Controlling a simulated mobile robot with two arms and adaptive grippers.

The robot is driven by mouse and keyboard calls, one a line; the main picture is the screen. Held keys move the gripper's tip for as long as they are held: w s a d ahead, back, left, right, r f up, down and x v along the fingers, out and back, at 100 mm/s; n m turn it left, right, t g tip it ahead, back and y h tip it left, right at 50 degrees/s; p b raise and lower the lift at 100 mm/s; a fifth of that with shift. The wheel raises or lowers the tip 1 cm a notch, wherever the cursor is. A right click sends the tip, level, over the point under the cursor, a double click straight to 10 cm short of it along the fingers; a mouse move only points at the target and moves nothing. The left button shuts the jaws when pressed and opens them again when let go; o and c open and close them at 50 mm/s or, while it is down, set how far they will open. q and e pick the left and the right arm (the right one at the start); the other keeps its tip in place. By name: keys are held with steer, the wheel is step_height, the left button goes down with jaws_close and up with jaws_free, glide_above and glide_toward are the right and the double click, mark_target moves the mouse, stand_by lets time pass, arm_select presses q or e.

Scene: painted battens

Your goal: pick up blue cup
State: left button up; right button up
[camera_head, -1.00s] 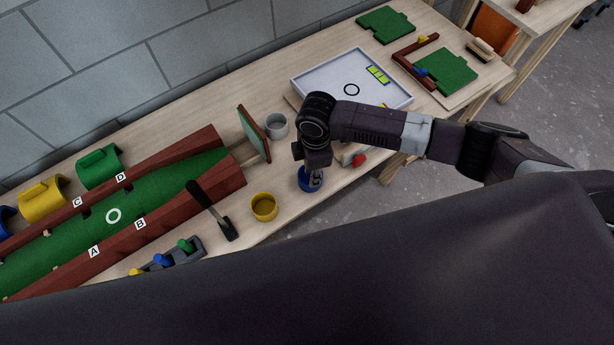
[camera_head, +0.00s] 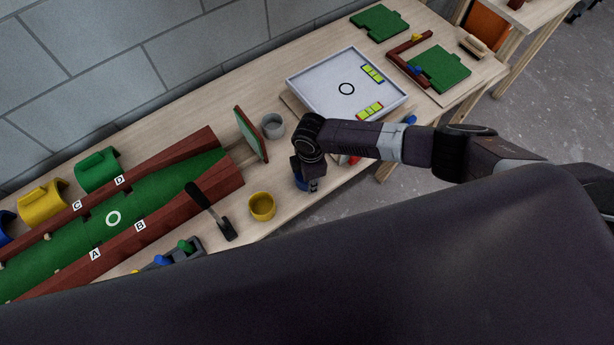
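The blue cup (camera_head: 299,184) stands near the front edge of the workbench, right of the yellow cup. Only a little of its blue side shows, because my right gripper (camera_head: 310,186) is pointing down over it and hides most of it. The fingers are at the height of the cup, but I cannot tell whether they are open or closed on it. My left gripper is not in view.
A yellow cup (camera_head: 262,206) and a grey cup (camera_head: 272,125) stand close by on the bench (camera_head: 330,210). A black-handled tool (camera_head: 212,212), a green ramp with red rails (camera_head: 150,225) and a white tray (camera_head: 320,72) lie around. Dark bodywork fills the foreground.

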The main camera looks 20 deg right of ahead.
jaws_close()
steer(key=shift+r, duration=0.15)
